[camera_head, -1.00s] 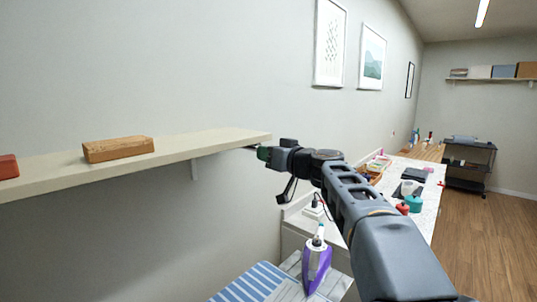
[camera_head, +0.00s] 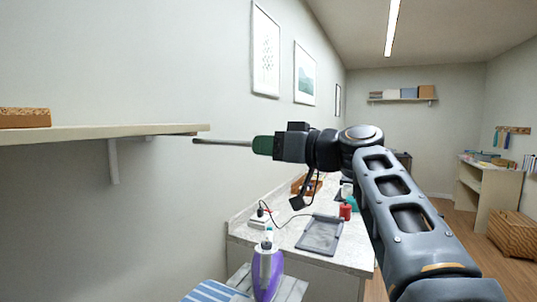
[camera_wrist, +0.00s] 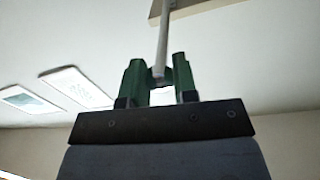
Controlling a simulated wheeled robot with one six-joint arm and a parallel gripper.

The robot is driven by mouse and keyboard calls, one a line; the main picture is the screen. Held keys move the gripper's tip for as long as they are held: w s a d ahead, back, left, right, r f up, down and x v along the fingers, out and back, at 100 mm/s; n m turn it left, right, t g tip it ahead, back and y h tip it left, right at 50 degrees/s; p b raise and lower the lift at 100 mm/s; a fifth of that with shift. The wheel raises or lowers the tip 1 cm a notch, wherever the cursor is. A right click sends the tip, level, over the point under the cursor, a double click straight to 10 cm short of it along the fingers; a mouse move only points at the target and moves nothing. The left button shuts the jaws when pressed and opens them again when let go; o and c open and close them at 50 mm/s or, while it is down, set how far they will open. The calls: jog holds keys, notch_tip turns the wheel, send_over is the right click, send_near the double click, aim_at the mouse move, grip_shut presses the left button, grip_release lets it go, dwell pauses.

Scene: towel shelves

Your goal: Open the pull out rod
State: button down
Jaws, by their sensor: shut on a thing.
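The pull out rod (camera_head: 222,143) is a thin grey metal bar that runs from near the right end of the wall shelf to my gripper (camera_head: 262,145). It also shows in the wrist view (camera_wrist: 162,38), running up from between the green fingers to the shelf's underside. My gripper in the wrist view (camera_wrist: 160,75) is shut on the near end of the rod. A good length of rod shows between the shelf and the fingers. The rod's far end is hidden at the shelf.
The cream shelf (camera_head: 100,132) is held by a white bracket (camera_head: 113,160) and carries a brown block (camera_head: 22,118). Below stand a purple iron (camera_head: 267,272) and a white counter (camera_head: 290,235) with a dark tray (camera_head: 320,235). Open floor lies at the right.

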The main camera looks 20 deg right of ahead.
dwell(0.3)
jog(key=c, duration=1.1)
grip_release()
jog(key=shift+s+d, duration=0.2)
jog(key=shift+d, duration=0.05)
jog(key=shift+o, duration=1)
jog(key=shift+a, duration=0.1)
jog(key=b+v, duration=0.1)
jog(key=v, duration=1.2)
jog(key=shift+s+d, duration=0.25)
jog(key=shift+d, duration=0.1)
